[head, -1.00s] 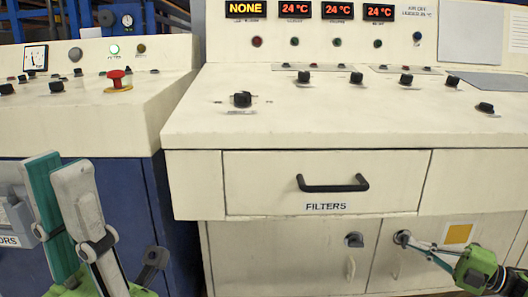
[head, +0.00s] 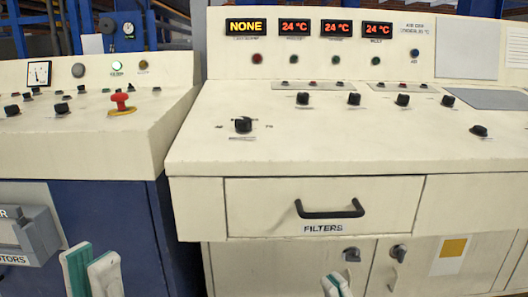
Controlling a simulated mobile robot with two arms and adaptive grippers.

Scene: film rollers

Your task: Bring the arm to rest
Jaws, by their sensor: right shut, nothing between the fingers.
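My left gripper (head: 91,272) shows at the lower left edge of the head view, with only its pale finger ends and green pads in frame. The green inner pad of one finger is exposed to view, and the fingers stand apart with nothing seen between them. It is in front of the blue cabinet. My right gripper (head: 336,286) shows only as fingertips at the bottom edge, in front of the lower cabinet doors. Its fingers are shut and empty. The rest of both arms is out of frame.
A cream console (head: 340,145) fills the middle and right. Its FILTERS drawer (head: 260,210) is shut, with a black handle (head: 330,210). Lower doors (head: 290,265) with black knobs are shut. A left console (head: 60,150) carries a red button (head: 121,103). Free space lies before the fronts.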

